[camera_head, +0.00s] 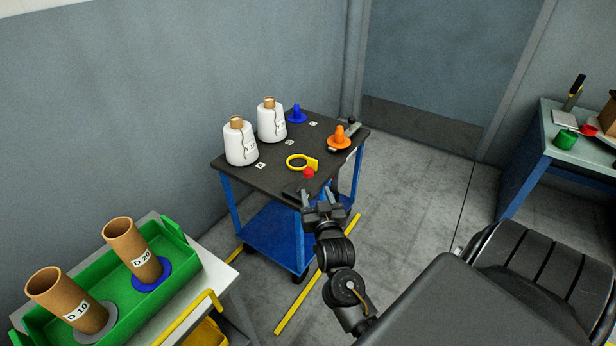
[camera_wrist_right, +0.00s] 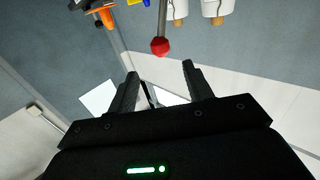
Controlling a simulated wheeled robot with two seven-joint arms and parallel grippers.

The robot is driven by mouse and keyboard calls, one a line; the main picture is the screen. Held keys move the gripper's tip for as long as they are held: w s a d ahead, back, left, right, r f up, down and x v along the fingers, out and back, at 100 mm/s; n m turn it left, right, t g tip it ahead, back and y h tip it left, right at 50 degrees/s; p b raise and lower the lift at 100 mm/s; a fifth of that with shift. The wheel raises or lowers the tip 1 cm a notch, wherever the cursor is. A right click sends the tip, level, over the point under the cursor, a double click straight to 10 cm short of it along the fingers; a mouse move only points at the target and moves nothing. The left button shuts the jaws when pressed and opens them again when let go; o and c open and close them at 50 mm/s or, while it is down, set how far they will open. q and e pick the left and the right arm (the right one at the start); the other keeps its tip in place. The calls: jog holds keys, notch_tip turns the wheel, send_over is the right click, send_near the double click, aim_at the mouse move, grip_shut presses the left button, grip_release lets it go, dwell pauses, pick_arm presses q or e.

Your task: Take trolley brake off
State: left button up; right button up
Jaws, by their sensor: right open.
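The trolley (camera_head: 275,228) has a dark top and a blue frame and lower shelf. A red knob (camera_head: 308,172) shows at its near right edge. In the right wrist view the red knob (camera_wrist_right: 160,46) sits at the end of a grey rod (camera_wrist_right: 162,16). My right gripper (camera_head: 317,193) is open and empty, close to the knob. In the right wrist view the knob lies just beyond the gap between its fingertips (camera_wrist_right: 159,70), apart from both fingers. My left gripper is not in view.
On the trolley top are two white yarn bobbins (camera_head: 240,148), a yellow ring (camera_head: 299,163), an orange cone piece (camera_head: 339,138) and a blue one (camera_head: 297,115). A green tray (camera_head: 182,253) with cardboard tubes stands at lower left. A table (camera_head: 560,150) stands at right. Yellow floor lines (camera_head: 300,298) run beside the trolley.

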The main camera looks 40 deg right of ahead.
aim_at(309, 175)
jog(key=x, duration=1)
jog(key=shift+w+d, duration=0.2)
jog(key=shift+w, duration=0.15)
jog(key=shift+c, duration=0.2)
grip_shut()
jog(key=shift+a, duration=0.15)
